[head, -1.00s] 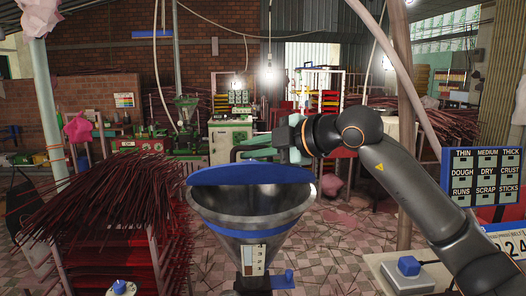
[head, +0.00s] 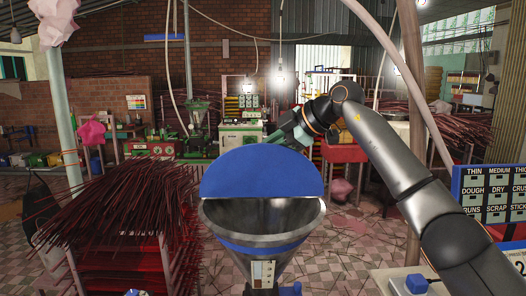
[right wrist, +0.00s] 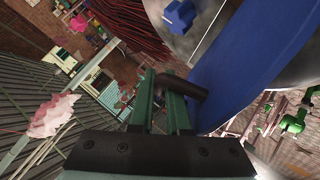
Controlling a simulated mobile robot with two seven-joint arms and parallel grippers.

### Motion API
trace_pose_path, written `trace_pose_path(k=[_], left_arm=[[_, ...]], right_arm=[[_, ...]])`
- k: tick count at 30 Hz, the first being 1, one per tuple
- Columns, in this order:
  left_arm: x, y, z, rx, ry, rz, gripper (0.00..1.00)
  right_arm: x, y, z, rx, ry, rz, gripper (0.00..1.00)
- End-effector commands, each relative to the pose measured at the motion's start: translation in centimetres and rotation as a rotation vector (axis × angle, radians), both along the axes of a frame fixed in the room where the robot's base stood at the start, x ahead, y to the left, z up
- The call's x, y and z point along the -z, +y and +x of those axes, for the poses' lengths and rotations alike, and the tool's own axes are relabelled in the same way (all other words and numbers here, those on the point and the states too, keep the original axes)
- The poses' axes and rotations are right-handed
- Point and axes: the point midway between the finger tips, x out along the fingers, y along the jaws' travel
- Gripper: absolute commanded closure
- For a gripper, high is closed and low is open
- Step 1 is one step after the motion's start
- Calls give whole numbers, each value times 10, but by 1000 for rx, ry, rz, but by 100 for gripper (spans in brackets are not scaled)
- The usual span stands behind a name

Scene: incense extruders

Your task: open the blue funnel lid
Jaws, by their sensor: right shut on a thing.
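The blue funnel lid (head: 262,172) is a half disc and stands steeply raised on the far side of the metal funnel (head: 285,214). In the right wrist view the blue lid (right wrist: 255,55) rises on the right, with a dark handle bar (right wrist: 185,87) sticking out from it. My right gripper (right wrist: 165,95) is shut on that handle. In the head view my right gripper (head: 283,138) is partly hidden behind the lid's upper edge. My left gripper is not in view.
A rack of dark red incense sticks (head: 110,200) stands left of the funnel. A labelled blue board (head: 495,195) is at the right. A green and white machine (head: 235,136) stands farther back. Tiled floor lies around the funnel.

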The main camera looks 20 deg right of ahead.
Motion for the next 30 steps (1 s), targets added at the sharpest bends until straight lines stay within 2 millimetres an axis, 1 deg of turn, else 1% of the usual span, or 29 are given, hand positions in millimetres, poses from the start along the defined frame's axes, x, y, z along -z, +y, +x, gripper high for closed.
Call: trace_pose_path(k=[9,23,24,30], left_arm=[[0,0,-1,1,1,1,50],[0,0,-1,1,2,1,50],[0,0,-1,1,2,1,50],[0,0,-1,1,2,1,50]], right_arm=[[-1,-1,6,-1,46,15,100],[-1,-1,6,0,51,16,100],[-1,-1,6,0,51,16,82],[0,-1,6,1,53,16,59]])
